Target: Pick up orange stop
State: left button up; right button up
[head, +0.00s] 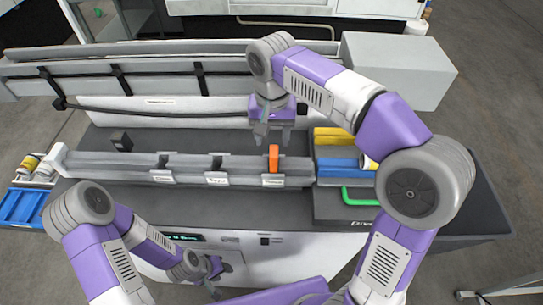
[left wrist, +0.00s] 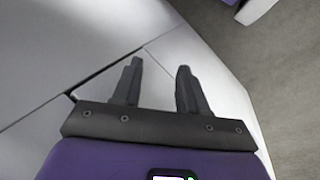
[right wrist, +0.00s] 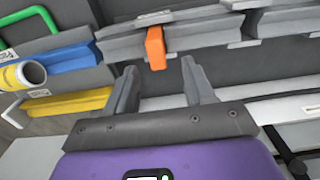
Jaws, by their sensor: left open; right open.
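The orange stop (head: 273,158) sits upright on the long grey rail (head: 230,172), near the rail's right end. In the right wrist view the orange stop (right wrist: 155,48) shows ahead of the fingers, roughly between them. My right gripper (head: 274,141) is open and empty, just behind the stop in the head view and apart from it; its fingers also show in the right wrist view (right wrist: 160,85). My left gripper (head: 216,277) is low at the front of the machine, open and empty, with only grey panels and floor in its wrist view (left wrist: 158,80).
Yellow (head: 333,136) and blue (head: 337,167) blocks, a white roll and a green handle (head: 357,197) lie right of the rail. A blue bin (head: 22,206) stands at far left.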

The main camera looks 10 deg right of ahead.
aim_at(274, 151)
jog(key=f, duration=0.3)
jog(key=f+b, duration=0.1)
jog(key=f, duration=0.1)
jog(key=shift+s+d+f, duration=0.15)
jog(key=shift+s+f, duration=0.15)
jog(key=shift+f, duration=0.05)
grip_shut()
